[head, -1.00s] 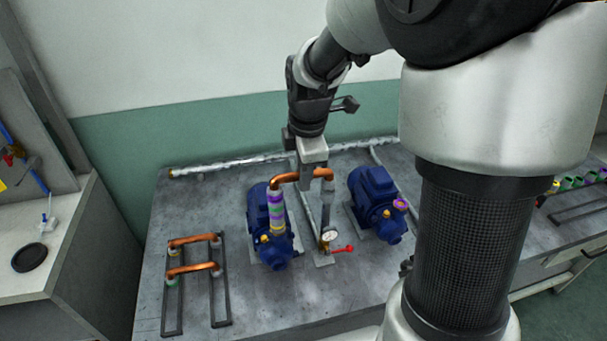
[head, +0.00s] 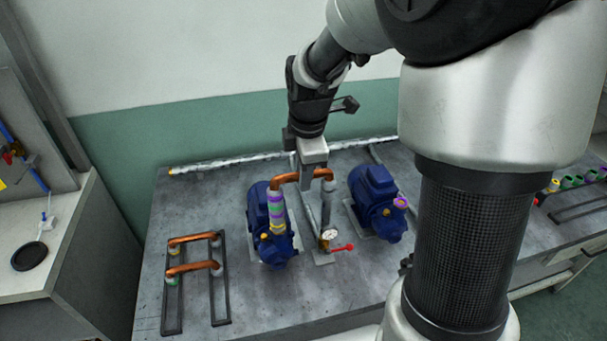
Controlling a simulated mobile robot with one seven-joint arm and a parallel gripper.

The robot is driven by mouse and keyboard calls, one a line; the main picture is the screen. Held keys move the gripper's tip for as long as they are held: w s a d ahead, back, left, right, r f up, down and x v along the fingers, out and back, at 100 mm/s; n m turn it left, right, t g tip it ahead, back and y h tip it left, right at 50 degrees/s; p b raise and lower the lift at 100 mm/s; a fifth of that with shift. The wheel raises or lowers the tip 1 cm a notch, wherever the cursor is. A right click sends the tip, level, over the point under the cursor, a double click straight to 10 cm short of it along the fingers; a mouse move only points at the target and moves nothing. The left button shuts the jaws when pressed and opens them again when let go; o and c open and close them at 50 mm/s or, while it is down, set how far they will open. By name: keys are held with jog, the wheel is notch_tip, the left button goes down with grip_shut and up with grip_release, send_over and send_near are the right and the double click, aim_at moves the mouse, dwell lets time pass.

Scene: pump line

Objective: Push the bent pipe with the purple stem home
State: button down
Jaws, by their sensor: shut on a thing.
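The bent copper pipe (head: 287,178) is an upside-down U above the left blue pump (head: 259,215). The fingertips are small and partly hidden, and I cannot tell how deep the stem sits.
A second blue pump (head: 378,203) with a purple ring stands to the right. A gauge (head: 330,233) and red valve lever (head: 343,247) sit in front between the pumps. Two more copper bent pipes (head: 193,271) lie on a black rack (head: 221,300) at left. Bare bench lies in front.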

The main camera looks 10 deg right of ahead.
jog(key=shift+f, duration=0.25)
jog(key=c, duration=1.6)
grip_release()
jog(key=p+v, duration=0.4)
jog(key=v, duration=0.2)
jog(key=p+v, duration=0.1)
jog(key=v, duration=1.6)
jog(key=shift+r, duration=0.2)
